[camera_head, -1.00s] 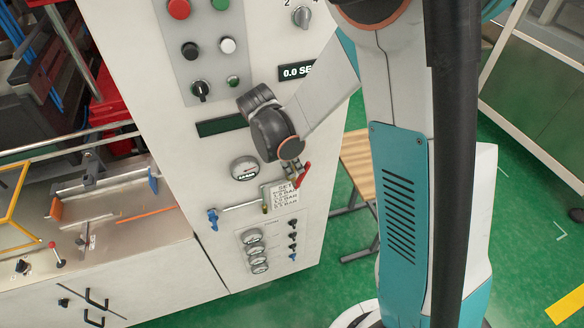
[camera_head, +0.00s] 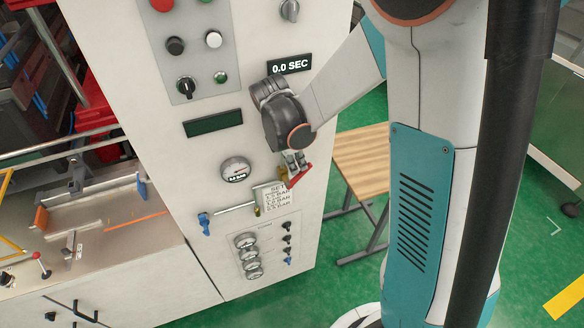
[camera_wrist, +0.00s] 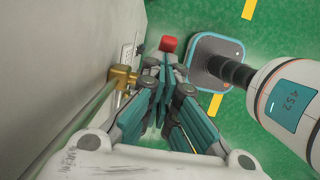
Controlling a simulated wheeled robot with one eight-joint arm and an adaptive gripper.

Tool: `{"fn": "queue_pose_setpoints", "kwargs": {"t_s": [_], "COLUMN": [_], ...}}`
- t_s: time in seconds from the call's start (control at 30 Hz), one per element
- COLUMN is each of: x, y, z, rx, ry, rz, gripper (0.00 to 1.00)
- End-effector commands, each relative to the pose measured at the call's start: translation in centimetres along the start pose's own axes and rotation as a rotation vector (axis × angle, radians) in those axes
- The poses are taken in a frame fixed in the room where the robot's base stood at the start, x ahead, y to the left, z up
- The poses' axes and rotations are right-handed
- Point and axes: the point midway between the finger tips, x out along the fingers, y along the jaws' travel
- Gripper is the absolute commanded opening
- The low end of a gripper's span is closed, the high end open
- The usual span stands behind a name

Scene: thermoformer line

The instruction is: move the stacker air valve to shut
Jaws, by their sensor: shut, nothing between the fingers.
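A red valve lever (camera_head: 299,178) sits at the right edge of the white machine panel, beside a white SET label plate (camera_head: 276,197). Its red end (camera_wrist: 168,44) shows beyond my fingertips in the wrist view, with a brass fitting (camera_wrist: 124,77) to the left. A blue valve handle (camera_head: 205,224) is at the left end of the thin pipe. No readable label tells which one is the stacker air valve. My gripper (camera_head: 296,161) is shut and empty, pointing at the red lever. It also fills the middle of the wrist view (camera_wrist: 165,70). I cannot tell whether it touches the lever.
The panel carries a gauge (camera_head: 236,170), a dark display (camera_head: 213,122) and a lower group of gauges with small black levers (camera_head: 287,238). A wooden-topped bench (camera_head: 362,158) stands on the green floor to the right. A pipe (camera_wrist: 75,122) runs close along the panel.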

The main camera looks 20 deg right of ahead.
Motion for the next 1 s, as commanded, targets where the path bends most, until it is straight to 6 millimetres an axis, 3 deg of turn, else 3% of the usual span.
{"fn": "queue_pose_setpoints", "kwargs": {"t_s": [0.43, 1.0], "x": [0.41, 0.39], "y": [0.01, 0.03], "z": [0.65, 0.04], "rx": [0.0, -0.001], "ry": [0.0, 0.0], "rz": [0.0, 0.001], "gripper": [0.0, 0.0]}}
